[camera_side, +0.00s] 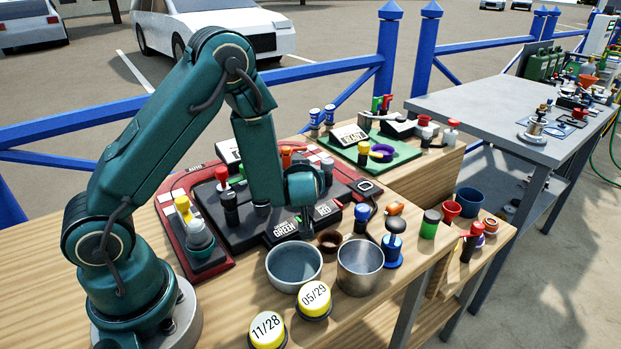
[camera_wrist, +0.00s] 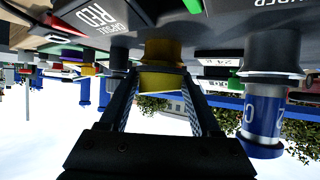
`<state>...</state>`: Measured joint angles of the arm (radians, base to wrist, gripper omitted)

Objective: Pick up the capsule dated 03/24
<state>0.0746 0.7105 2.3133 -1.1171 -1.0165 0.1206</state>
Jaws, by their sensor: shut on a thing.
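My gripper (camera_wrist: 165,85) is shut on a yellow capsule (camera_wrist: 162,82), which sits between the two black fingers in the wrist view. No date on it can be read from this angle. In the side view my gripper (camera_side: 306,224) points down over the front of the black panel, and the held capsule cannot be made out there. Two other yellow capsules with white tops lie at the table's front, one marked 11/28 (camera_side: 267,328) and one marked 05/29 (camera_side: 315,298). No 03/24 marking is readable in either view.
A grey-blue bowl (camera_side: 294,268) and a metal cup (camera_side: 359,267) stand close in front of the gripper. The black panel (camera_side: 235,229) with green and red labels is beside it. A blue-and-white cylinder (camera_wrist: 264,112) stands close right in the wrist view. Blue and orange items (camera_side: 396,208) crowd the right.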

